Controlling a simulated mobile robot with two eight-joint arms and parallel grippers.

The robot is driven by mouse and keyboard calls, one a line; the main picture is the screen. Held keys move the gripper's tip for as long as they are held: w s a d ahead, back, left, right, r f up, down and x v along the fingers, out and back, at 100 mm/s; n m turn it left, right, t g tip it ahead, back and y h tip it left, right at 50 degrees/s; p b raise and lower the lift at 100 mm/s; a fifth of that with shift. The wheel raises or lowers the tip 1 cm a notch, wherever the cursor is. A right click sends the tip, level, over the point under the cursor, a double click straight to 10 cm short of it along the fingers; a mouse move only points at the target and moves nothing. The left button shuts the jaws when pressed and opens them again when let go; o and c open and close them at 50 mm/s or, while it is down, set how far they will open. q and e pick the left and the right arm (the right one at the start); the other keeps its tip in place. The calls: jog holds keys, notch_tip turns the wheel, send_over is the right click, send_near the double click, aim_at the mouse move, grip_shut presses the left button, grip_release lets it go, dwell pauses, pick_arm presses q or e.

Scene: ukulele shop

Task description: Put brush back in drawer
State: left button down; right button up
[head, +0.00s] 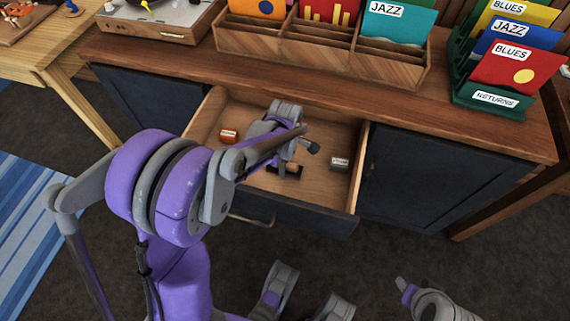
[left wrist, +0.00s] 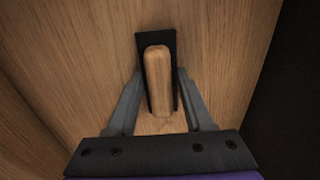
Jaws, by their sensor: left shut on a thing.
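The brush, with a rounded light-wood handle (left wrist: 157,75) and a flat black head (left wrist: 169,42), is between the fingers of my left gripper (left wrist: 158,95) in the left wrist view. The gripper is shut on it. In the head view my left gripper (head: 289,166) reaches down inside the open drawer (head: 318,190), and only a small part of the brush shows there. The brush is over the drawer's wooden floor; I cannot tell whether it touches it. My right gripper cannot be made out.
A small orange box (head: 228,136) lies at the drawer's left and a small grey box (head: 340,163) at its right. On the cabinet top (head: 460,125) stand a wooden record crate (head: 310,65), a green returns rack (head: 492,98) and a turntable (head: 160,22).

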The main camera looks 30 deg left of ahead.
pick_arm(q)
jog(key=shift+f, duration=0.15)
jog(key=shift+c, duration=1.5)
grip_release()
jog(key=shift+r, duration=0.45)
notch_tip(320, 180, up, 12)
jog(key=p, duration=0.3)
jog(key=shift+f, duration=0.2)
jog(key=shift+r, duration=0.1)
